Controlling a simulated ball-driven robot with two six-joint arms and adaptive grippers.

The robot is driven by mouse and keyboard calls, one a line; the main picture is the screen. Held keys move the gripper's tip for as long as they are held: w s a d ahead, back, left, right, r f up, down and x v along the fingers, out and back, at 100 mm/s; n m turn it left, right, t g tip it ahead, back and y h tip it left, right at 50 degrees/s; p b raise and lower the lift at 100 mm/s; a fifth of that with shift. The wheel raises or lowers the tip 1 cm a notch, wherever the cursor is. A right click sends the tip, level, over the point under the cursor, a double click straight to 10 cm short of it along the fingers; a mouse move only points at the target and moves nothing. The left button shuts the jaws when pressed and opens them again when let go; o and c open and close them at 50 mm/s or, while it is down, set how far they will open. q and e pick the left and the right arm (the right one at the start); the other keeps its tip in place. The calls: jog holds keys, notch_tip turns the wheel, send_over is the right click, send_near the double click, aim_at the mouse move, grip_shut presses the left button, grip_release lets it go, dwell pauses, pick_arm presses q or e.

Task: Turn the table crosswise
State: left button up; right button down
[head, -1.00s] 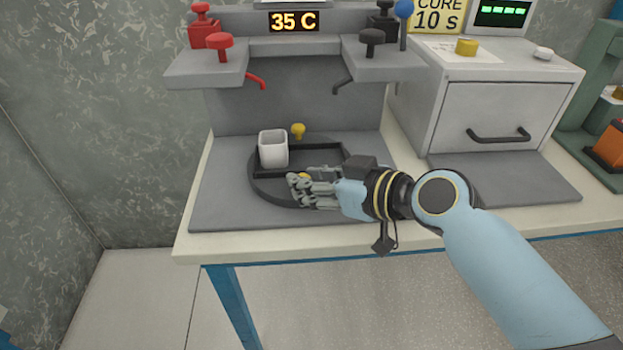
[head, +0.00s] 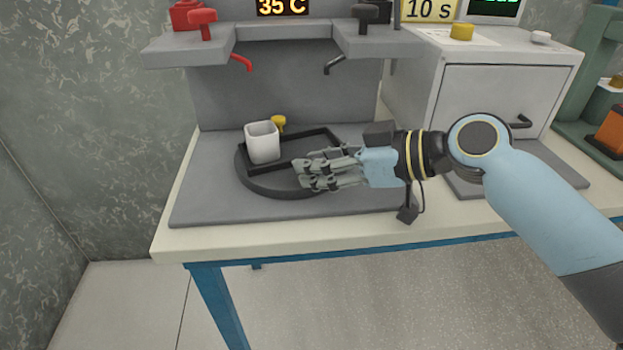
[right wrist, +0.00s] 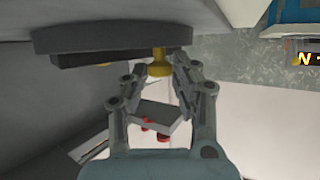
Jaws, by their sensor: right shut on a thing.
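The round dark turntable (head: 262,188) lies on the grey base plate, with a dark raised frame across it set at a slant. A white square cup (head: 262,144) stands upright at the frame's left end. One yellow knob (head: 279,123) shows behind the cup. My right gripper (head: 303,174) is at the turntable's front right rim. In the right wrist view it is shut on a second yellow knob (right wrist: 159,65), beside the dark disc (right wrist: 110,38). The fingers hide this knob in the head view. My left gripper is not in view.
Grey shelves with a red lever (head: 202,22) and a black lever (head: 367,16) overhang the back of the plate. A grey cabinet (head: 500,85) stands to the right. The front left of the plate (head: 205,200) is clear.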

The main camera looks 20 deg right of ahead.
jog(key=c, duration=1.1)
grip_release()
jog(key=shift+d, duration=0.1)
jog(key=shift+v, duration=5.95)
